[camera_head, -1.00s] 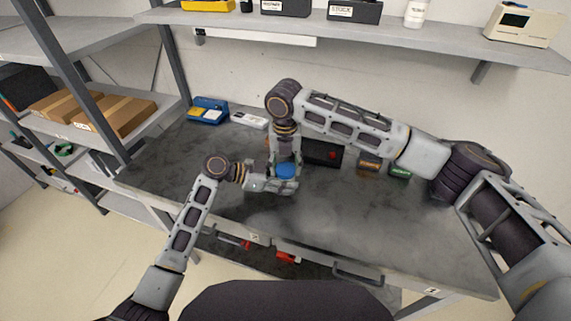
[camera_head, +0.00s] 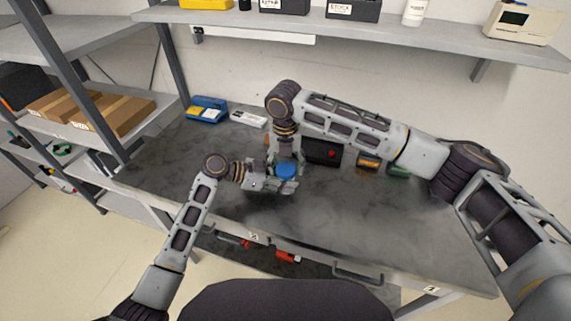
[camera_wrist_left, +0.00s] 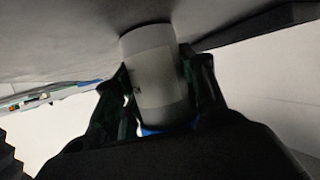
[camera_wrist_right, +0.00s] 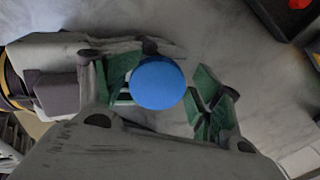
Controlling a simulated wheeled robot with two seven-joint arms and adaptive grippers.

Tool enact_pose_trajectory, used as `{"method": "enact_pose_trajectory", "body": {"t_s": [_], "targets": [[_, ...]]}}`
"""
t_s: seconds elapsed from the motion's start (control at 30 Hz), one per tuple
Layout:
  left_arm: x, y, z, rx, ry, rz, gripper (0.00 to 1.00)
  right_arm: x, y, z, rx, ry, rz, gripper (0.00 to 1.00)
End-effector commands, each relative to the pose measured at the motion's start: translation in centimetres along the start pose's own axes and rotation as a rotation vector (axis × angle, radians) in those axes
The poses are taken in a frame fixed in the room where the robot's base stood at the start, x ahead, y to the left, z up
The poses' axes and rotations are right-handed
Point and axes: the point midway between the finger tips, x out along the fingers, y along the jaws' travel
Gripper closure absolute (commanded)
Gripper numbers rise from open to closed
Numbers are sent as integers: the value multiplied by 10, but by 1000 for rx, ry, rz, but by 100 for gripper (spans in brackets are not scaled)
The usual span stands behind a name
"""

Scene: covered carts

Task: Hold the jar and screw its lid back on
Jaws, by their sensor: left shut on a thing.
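The white jar (camera_wrist_left: 155,75) has a printed label and stands between the fingers of my left gripper (camera_wrist_left: 158,92), which is shut on it. In the head view my left gripper (camera_head: 276,184) holds it low over the bench. The blue lid (camera_head: 286,171) is at the jar's top; it shows as a full disc in the right wrist view (camera_wrist_right: 157,83). Whether it is fully seated cannot be told. My right gripper (camera_wrist_right: 163,88) is above the lid with its green-padded fingers apart on both sides. A clear gap shows between the lid and the right-hand finger.
A dark box with a red spot (camera_head: 322,152) stands behind the grippers. Orange and green small items (camera_head: 368,162) lie to the right, partly beneath my right arm. A blue case (camera_head: 208,110) sits at the back left. The bench's front right (camera_head: 370,225) is clear.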

Motion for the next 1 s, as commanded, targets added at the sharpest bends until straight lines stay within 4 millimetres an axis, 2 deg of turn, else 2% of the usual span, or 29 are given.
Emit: {"method": "enact_pose_trajectory", "body": {"t_s": [0.33, 0.4, 0.57, 0.77, 1.0], "targets": [[-2, -3, -1, -1, 1, -9, 100, -1, 1, -2, -6, 4, 0, 39], [-2, -4, -1, -1, 1, -9, 100, -1, 2, -2, -6, 4, 0, 29], [-2, -3, 0, -1, 1, -8, 100, -3, 2, -2, 11, 3, 3, 29], [-1, -2, 0, -2, 0, -6, 100, -11, 2, 0, 90, 0, 10, 29], [-1, -2, 0, -3, 0, -6, 100, -23, 2, 1, 263, 1, 18, 29]]}}
